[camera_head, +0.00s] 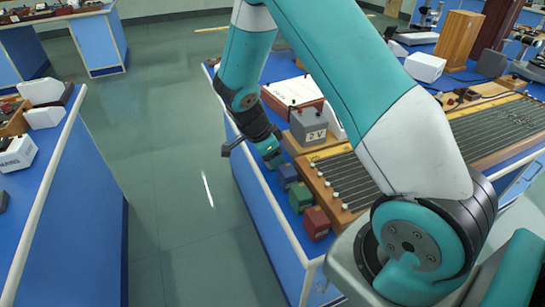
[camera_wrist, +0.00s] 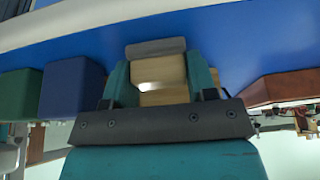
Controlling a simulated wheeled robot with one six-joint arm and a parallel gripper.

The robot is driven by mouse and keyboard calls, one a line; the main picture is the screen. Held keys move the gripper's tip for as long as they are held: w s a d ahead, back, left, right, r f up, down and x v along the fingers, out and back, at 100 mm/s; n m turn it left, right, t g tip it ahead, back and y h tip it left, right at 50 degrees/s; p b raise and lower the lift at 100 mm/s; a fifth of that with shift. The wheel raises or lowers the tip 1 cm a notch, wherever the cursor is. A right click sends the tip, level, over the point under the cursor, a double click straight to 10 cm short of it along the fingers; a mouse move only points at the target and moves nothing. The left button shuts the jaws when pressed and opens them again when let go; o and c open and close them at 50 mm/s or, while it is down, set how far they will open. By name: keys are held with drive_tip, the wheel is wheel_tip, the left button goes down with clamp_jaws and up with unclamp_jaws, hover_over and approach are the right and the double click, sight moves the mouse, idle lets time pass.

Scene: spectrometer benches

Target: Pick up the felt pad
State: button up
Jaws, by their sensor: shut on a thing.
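My gripper (camera_wrist: 155,85) is shut on a pale wooden block with a grey strip along its far end, which I take to be the felt pad (camera_wrist: 158,68). The block sits between the two teal fingers in the wrist view. In the head view my gripper (camera_head: 271,155) is at the left edge of the blue bench, just beyond the row of coloured blocks. The pad is mostly hidden there by the gripper. I cannot tell whether the pad touches the bench.
A blue block (camera_wrist: 73,88) and a green block (camera_wrist: 20,95) stand left of the gripper in the wrist view. A red block (camera_head: 317,223) is nearer in the head view. A grey "2 V" box (camera_head: 308,127) and a wired wooden board (camera_head: 345,178) are close by on the bench (camera_head: 262,197).

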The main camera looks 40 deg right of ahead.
wheel_tip(320, 180, up, 20)
drive_tip(key=o, duration=0.4)
drive_tip(key=c, duration=0.3)
